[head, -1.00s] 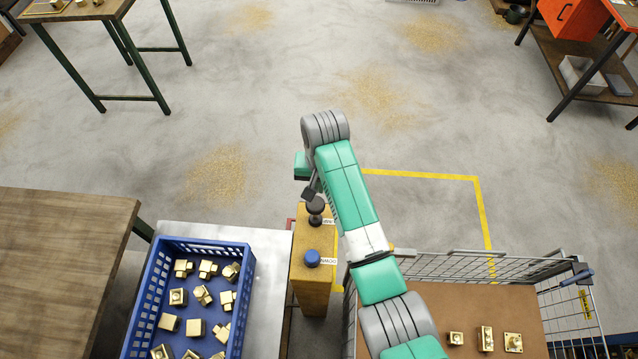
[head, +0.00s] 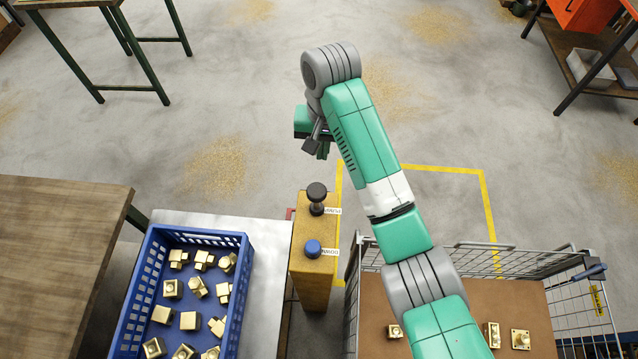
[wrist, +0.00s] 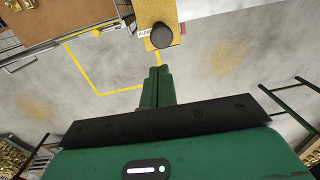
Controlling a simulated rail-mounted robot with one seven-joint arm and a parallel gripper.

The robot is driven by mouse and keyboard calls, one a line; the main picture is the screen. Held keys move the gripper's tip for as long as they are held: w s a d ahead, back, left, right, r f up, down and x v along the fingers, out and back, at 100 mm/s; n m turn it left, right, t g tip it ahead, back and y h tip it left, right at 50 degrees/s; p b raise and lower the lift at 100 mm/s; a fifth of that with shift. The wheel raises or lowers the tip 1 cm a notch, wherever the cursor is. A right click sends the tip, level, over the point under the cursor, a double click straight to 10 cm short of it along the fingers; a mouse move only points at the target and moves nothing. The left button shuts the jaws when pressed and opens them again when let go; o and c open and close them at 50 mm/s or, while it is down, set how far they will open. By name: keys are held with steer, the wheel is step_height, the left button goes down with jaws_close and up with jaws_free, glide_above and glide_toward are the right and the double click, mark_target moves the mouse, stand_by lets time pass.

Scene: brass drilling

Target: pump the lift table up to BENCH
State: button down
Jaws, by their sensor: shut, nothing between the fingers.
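The lift table's pedestal (head: 313,285) is a brass-coloured post with two knobs on top. The black knob (head: 317,194) is labelled PUMP and the blue knob (head: 313,249) is labelled DOWN. The lift table's grey top (head: 262,262) stands left of it and bears a blue crate (head: 240,285). My gripper (head: 322,152) is shut and empty, beyond the black knob in the head view and apart from it. In the wrist view the closed fingers (wrist: 158,72) point toward the black knob (wrist: 161,36), with a gap between. The blue knob is not seen there.
The blue crate holds several brass fittings. A wooden bench (head: 60,255) stands at the left. A wire-sided cart (head: 548,290) with brass parts stands right of the pedestal. Yellow floor tape (head: 484,205) and open floor lie beyond.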

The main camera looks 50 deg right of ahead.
mark_target(319, 190)
steer(key=f, duration=0.4)
steer(key=f+b, duration=0.1)
steer(key=f, duration=0.4)
steer(key=f+b, duration=0.1)
steer(key=f, duration=0.4)
steer(key=shift+w+a, duration=0.15)
steer(key=shift+a, duration=0.2)
steer(key=shift+f, duration=0.1)
step_height(319, 190, down, 6)
steer(key=shift+r+b, duration=0.1)
steer(key=shift+b, duration=0.85)
steer(key=shift+f, duration=0.55)
step_height(319, 190, up, 6)
steer(key=p, duration=0.6)
step_height(319, 190, up, 9)
steer(key=shift+d+b, duration=0.4)
